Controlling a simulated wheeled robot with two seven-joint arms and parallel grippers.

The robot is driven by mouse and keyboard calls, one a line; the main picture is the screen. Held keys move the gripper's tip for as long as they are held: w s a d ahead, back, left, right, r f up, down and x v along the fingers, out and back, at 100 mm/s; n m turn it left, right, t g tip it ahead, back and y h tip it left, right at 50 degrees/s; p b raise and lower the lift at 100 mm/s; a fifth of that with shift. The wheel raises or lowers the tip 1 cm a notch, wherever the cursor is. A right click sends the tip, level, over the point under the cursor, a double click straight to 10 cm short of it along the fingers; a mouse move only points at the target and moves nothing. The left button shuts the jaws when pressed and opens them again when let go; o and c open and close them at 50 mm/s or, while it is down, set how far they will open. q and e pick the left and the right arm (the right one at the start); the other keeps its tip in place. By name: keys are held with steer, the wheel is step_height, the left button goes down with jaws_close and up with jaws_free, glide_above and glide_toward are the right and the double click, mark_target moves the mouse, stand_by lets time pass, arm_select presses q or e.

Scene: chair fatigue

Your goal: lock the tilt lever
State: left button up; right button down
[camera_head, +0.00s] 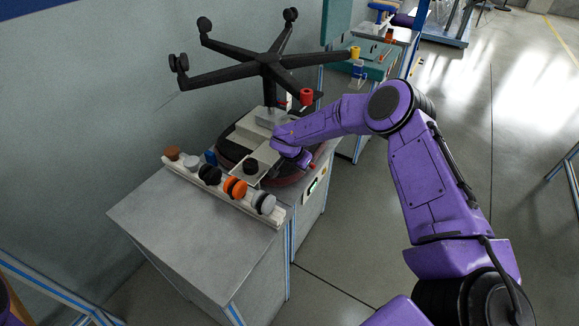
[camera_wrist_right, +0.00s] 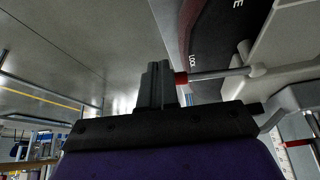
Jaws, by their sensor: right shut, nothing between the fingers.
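An upturned swivel chair base (camera_head: 270,68) with black arms and casters stands above a dark round seat part on the bench. In the right wrist view the tilt lever (camera_wrist_right: 222,73) is a thin grey rod with a red tip (camera_wrist_right: 181,78). The red tip also shows in the head view (camera_head: 312,166), at the right edge of the seat part. My right gripper (camera_head: 305,160) is at the lever's end. In the wrist view its dark fingers (camera_wrist_right: 158,85) are shut and empty, right beside the red tip; whether they touch it, I cannot tell. My left gripper is out of view.
A pale rack (camera_head: 225,196) with several casters, black, orange and grey, lies along the near bench (camera_head: 190,235). Partly legible lettering (camera_wrist_right: 193,60) marks the dark surface by the lever. A wall stands behind on the left. Open floor (camera_head: 350,240) lies right of the bench.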

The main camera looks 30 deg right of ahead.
steer(key=a, duration=0.3)
steer(key=shift+s+a+r, duration=0.25)
steer(key=shift+s, duration=0.15)
steer(key=v, duration=0.9)
